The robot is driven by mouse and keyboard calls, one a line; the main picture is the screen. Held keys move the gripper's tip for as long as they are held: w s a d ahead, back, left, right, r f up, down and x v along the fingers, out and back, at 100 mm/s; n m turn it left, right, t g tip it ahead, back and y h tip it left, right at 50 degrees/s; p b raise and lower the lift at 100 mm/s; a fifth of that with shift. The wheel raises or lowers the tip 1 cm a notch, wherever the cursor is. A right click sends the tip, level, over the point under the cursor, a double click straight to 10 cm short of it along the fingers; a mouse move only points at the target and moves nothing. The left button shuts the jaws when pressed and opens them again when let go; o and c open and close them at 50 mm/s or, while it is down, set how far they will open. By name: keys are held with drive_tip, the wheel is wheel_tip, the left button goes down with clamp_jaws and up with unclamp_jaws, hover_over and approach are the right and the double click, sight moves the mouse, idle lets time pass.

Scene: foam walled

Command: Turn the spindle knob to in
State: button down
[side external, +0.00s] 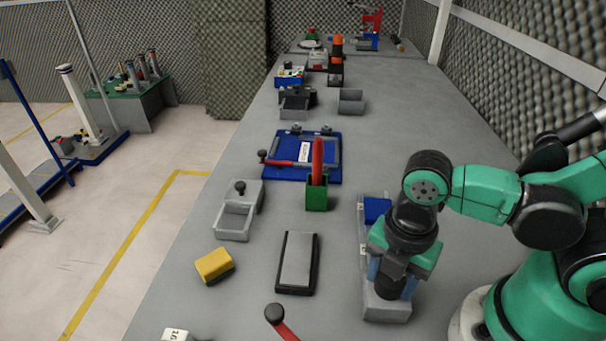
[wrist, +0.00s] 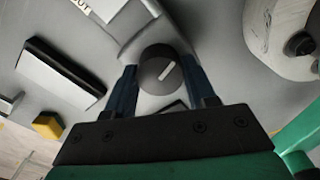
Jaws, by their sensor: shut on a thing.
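The spindle knob (wrist: 157,72) is a dark round knob with a white pointer line, seen in the wrist view between the blue fingers of my gripper (wrist: 163,80). The pointer slants toward the upper right of that view. My gripper is shut on the knob from both sides. In the side view my gripper (side external: 391,276) points down over the grey spindle housing (side external: 386,308), and the dark knob (side external: 388,288) shows between the fingers. A white label (wrist: 82,5) at the top of the wrist view reads partly "OUT". Any "in" mark is not readable.
A black block with a grey top (side external: 297,262) and a yellow block (side external: 214,265) lie to the left. A green holder (side external: 316,195) with a red upright piece, a blue fixture (side external: 285,157) and grey bins stand farther back. A red lever with a black ball (side external: 275,314) is in front.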

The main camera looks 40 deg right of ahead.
drive_tip(key=n, duration=1.1)
drive_tip(key=shift+n, duration=1.8)
drive_tip(key=shift+c, duration=1.4)
unclamp_jaws()
drive_tip(key=shift+r, duration=0.1)
drive_tip(key=shift+r, duration=2.75)
